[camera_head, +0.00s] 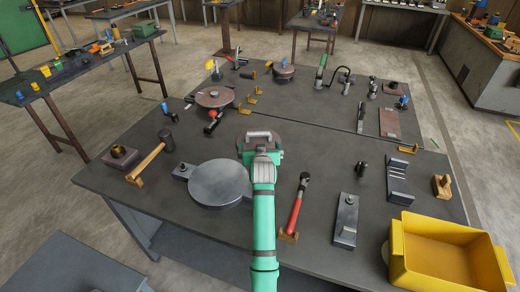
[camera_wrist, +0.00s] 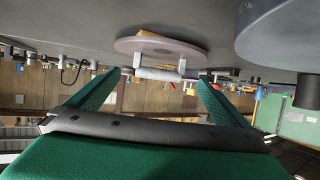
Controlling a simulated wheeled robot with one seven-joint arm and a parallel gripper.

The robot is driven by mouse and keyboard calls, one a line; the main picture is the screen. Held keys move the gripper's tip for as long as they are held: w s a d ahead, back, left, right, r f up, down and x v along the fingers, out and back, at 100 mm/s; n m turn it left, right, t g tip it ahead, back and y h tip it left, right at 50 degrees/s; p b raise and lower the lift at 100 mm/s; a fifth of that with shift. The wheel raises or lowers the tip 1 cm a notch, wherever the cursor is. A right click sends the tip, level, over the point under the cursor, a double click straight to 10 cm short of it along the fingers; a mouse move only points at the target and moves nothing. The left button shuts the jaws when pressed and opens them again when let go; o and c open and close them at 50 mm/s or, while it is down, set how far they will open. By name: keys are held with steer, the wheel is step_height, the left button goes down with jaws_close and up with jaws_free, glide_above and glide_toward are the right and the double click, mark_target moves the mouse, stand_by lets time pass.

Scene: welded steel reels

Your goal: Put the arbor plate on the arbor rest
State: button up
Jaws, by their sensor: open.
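A brown round plate with a grey bar handle, which looks like the arbor plate (camera_head: 275,132), lies on the bench just beyond my gripper (camera_head: 262,152). In the wrist view the plate (camera_wrist: 186,53) and its handle (camera_wrist: 158,74) show ahead, between the fingers of my gripper (camera_wrist: 160,80). The fingers are spread, one on each side of the handle, with nothing held between them. A thick grey disc with a small lug, perhaps the arbor rest (camera_head: 219,182), stands left of my gripper; it also shows at the upper right of the wrist view (camera_wrist: 285,35). My arm hides part of the plate.
A wooden-handled hammer (camera_head: 150,163) lies left of the grey disc. A red-handled tool (camera_head: 297,208) and a grey block (camera_head: 346,220) lie right of my arm. A yellow bin (camera_head: 445,255) fills the front right corner. Reels and small tools stand farther back.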

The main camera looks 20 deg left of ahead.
steer(key=shift+v, duration=1.4)
steer(key=shift+d, duration=0.2)
